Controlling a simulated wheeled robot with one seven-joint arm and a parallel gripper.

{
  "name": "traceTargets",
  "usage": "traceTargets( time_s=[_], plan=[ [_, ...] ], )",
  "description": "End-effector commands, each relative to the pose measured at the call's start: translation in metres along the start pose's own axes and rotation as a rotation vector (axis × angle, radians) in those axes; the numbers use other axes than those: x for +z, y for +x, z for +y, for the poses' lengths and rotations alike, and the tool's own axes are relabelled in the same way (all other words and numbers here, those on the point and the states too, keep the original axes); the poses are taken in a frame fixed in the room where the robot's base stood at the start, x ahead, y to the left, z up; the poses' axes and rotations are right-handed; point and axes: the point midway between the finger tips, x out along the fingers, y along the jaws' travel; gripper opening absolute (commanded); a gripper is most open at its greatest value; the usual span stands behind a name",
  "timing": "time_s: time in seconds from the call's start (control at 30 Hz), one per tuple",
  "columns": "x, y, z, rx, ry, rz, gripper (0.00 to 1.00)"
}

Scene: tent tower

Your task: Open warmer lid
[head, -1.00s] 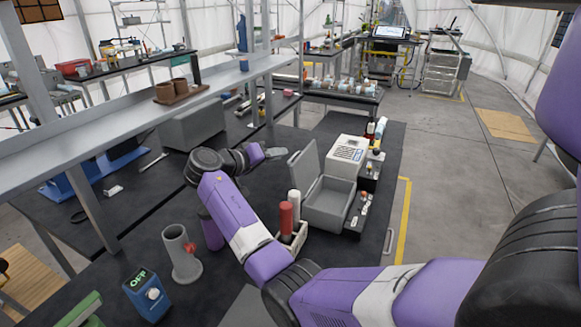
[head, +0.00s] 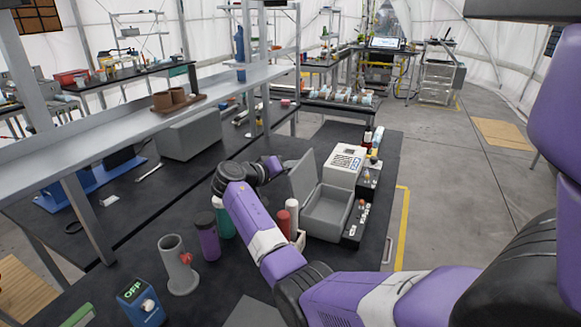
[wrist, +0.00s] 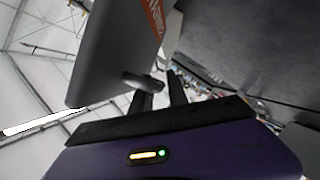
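The warmer is a grey box (head: 327,222) on the dark table in the head view, its inside showing. Its grey lid (head: 303,178) stands raised along the box's left side. In the wrist view the lid (wrist: 115,50) fills the upper left, with an orange label and a small grey handle (wrist: 143,82). My gripper (wrist: 160,92) has its two dark fingers apart, with a gap between them, close to the handle. I cannot tell whether they touch it. In the head view my gripper's purple body is left of the lid and its fingertips are not clear.
A white machine (head: 346,165) stands behind the warmer. Red and white bottles (head: 287,217) stand close in front of it, beside my arm. A shelf (head: 180,108) runs along the left.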

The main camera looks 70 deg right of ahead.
Motion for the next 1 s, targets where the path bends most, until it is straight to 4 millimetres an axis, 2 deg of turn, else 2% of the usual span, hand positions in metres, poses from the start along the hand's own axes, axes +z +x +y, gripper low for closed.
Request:
traceTargets(
  time_s=[0.2, 0.3, 1.0],
  plan=[
    [0.0003, 0.0005, -0.0001, 0.000, 0.000, 0.000, 0.20],
    [0.0003, 0.0005, -0.0001, 0.000, 0.000, -0.001, 0.00],
    [0.0008, 0.0000, -0.0015, -0.003, -0.002, 0.000, 0.00]
  ],
)
